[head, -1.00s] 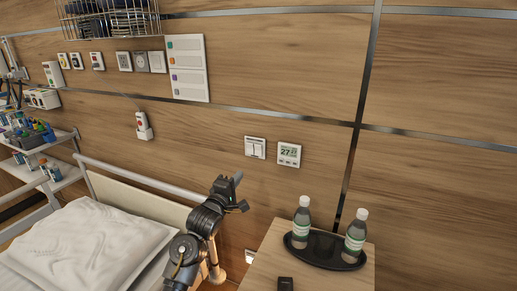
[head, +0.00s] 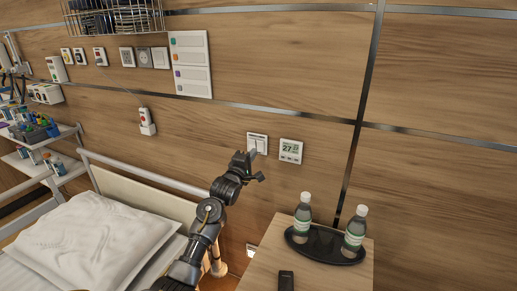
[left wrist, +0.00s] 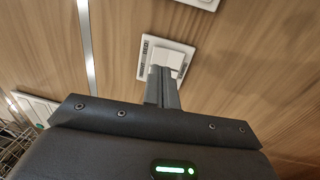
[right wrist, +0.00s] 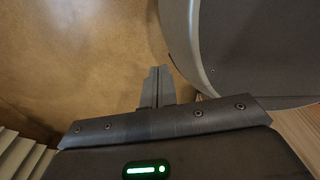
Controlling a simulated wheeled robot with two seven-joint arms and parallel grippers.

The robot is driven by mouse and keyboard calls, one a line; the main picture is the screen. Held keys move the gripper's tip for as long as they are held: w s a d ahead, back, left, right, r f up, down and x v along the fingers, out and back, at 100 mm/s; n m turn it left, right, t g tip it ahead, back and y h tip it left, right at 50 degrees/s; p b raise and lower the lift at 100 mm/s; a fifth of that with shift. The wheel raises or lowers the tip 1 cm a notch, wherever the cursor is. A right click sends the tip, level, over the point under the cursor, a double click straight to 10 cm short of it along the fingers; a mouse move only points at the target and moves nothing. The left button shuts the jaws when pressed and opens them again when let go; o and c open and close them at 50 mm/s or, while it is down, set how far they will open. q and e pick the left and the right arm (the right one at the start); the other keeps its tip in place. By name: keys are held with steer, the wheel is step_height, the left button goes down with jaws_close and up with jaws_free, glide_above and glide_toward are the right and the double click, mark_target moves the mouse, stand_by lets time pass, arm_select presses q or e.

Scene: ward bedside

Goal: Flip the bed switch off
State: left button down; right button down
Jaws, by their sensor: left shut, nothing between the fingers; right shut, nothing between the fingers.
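In the left wrist view the shut fingers (left wrist: 162,78) overlap the lower part of the switch (left wrist: 172,53). I cannot tell whether the tips touch a rocker, or how the rockers are set. My right gripper (right wrist: 158,80) shows only in the right wrist view, shut and empty, away from the switch.
A thermostat (head: 291,151) is on the wall right of the switch. Below it, a bedside table (head: 258,275) holds a black tray (head: 325,257) with two bottles and a small dark object (head: 286,280). The bed with a pillow (head: 95,245) is at left.

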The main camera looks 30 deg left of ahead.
mark_target(260, 144)
arm_select(q)
steer(key=w, duration=0.2)
steer(key=shift+w+r, duration=0.25)
steer(key=shift+w, duration=0.45)
steer(key=shift+w+a+p, duration=0.1)
steer(key=shift+w+p, duration=0.2)
steer(key=shift+w, duration=0.05)
arm_select(e)
steer(key=shift+s+r, duration=0.3)
steer(key=shift+s, duration=0.2)
